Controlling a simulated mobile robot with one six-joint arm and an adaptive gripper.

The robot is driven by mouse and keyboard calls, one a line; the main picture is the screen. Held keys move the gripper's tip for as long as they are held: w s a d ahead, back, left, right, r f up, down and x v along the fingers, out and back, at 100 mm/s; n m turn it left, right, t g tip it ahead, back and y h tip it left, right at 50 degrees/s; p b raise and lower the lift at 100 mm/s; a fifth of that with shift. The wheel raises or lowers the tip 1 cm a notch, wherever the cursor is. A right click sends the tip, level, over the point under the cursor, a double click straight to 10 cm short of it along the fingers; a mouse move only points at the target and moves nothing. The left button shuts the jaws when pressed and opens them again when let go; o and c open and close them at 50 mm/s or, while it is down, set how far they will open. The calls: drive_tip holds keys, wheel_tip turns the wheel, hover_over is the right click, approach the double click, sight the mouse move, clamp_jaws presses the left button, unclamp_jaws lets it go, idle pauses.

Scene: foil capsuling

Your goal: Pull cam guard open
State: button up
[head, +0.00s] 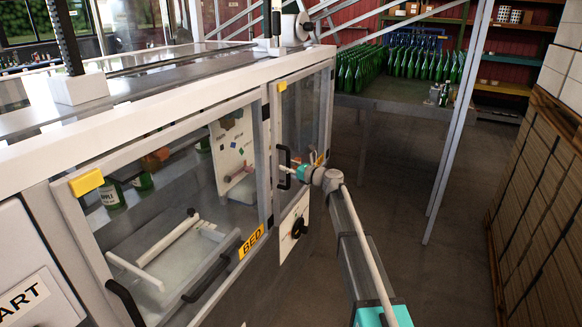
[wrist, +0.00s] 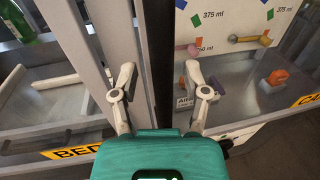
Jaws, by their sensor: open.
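The cam guard (head: 306,108) is the narrow glazed door on the right of the machine front; it looks closed. Its black upright handle (head: 284,165) is on its left side. My gripper (head: 303,172) is at this handle in the head view, and the contact cannot be made out there. In the wrist view my gripper (wrist: 158,80) is open, with one finger each side of a dark upright strip that I take to be the handle (wrist: 154,60). A yellow label (wrist: 301,101) starting "CA" shows on the right, cut off.
The wider glazed door with the BED label (head: 251,241) is to the left, closed, with its own black handle. A rotary switch (head: 298,228) is below the cam guard. Green bottles (head: 410,62) stand on a table behind. Boxes (head: 538,200) line the right; the floor between is clear.

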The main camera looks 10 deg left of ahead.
clamp_jaws()
